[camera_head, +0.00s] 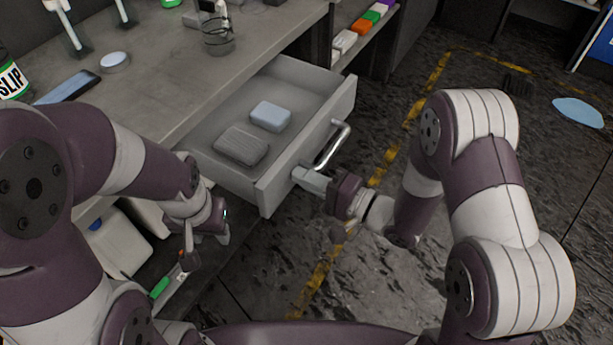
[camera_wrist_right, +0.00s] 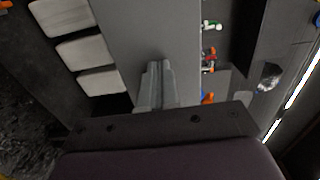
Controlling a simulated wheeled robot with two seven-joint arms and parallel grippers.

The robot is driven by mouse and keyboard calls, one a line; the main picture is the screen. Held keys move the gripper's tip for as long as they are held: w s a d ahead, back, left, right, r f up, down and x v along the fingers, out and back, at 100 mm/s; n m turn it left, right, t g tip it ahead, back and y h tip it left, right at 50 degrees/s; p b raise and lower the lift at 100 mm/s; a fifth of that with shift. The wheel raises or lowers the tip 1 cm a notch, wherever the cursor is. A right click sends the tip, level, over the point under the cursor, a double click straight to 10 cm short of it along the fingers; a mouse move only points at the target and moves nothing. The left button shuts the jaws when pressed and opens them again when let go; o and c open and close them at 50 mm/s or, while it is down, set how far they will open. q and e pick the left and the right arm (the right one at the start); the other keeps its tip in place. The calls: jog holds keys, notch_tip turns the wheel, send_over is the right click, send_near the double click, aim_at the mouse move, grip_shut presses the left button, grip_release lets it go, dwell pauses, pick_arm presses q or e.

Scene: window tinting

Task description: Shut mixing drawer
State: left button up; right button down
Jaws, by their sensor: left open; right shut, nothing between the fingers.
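The grey drawer (camera_head: 265,190) stands pulled out from under the worktop in the head view. A curved metal handle (camera_head: 333,147) is on its front. Inside lie a dark grey ribbed pad (camera_head: 241,146) and a pale blue block (camera_head: 270,116). My right gripper (camera_head: 302,177) is shut and empty, its fingertips at the outer face of the drawer front beside the handle's near end. Its closed fingers also show in the right wrist view (camera_wrist_right: 155,83), against a grey panel; contact is unclear. My left gripper (camera_head: 208,238) is open, near the drawer's left side and below the worktop.
The worktop (camera_head: 160,85) holds a wire holder (camera_head: 217,38), a round white lid (camera_head: 115,61) and a flat blue-screened device (camera_head: 68,87). White containers (camera_head: 115,245) sit on a lower shelf. The floor right of the drawer is open, with yellow marking.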

jog(key=p, duration=0.2)
send_near(220, 140)
jog(key=x, duration=0.3)
jog(key=b+x, duration=0.1)
jog(key=x, duration=0.2)
jog(key=r+x, duration=0.1)
jog(key=x, duration=0.2)
jog(key=shift+a, duration=0.1)
jog(key=shift+w+a+r+b, duration=0.1)
jog(key=shift+w+a+b, duration=0.05)
jog(key=shift+a+b, duration=0.15)
jog(key=shift+r, duration=0.15)
jog(key=shift+w+r, duration=0.1)
jog(key=shift+r, duration=0.05)
